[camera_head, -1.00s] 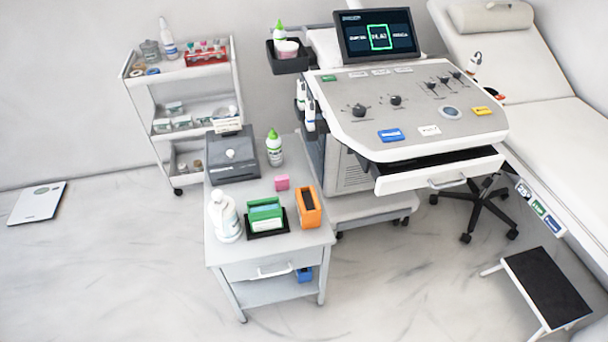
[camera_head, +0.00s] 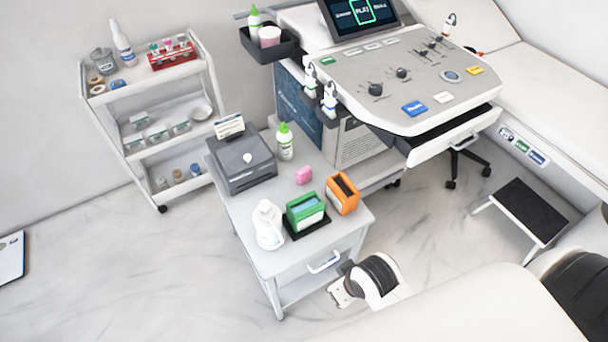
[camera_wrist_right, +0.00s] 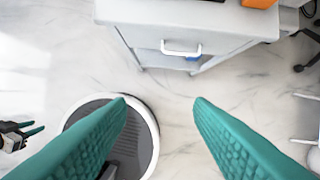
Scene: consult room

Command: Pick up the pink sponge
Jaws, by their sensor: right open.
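The pink sponge (camera_head: 304,174) lies on the grey side table (camera_head: 285,262), behind the green box (camera_head: 306,212) and the orange box (camera_head: 342,194). It is not visible in the right wrist view. My right gripper (camera_wrist_right: 160,102) is open and empty, its two teal fingers wide apart in the right wrist view. It points at the floor and the front of the side table, apart from the sponge. My right arm shows in front of the table in the head view. My left gripper (camera_wrist_right: 30,131) shows small at the left edge of the right wrist view; its jaw opening is unclear.
On the side table also stand a white bottle (camera_head: 268,226), a green-capped bottle (camera_head: 285,142) and a dark grey device (camera_head: 241,163). A console (camera_head: 415,80) with an open drawer stands behind right. A white trolley (camera_head: 148,130) stands at left. Floor between is clear.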

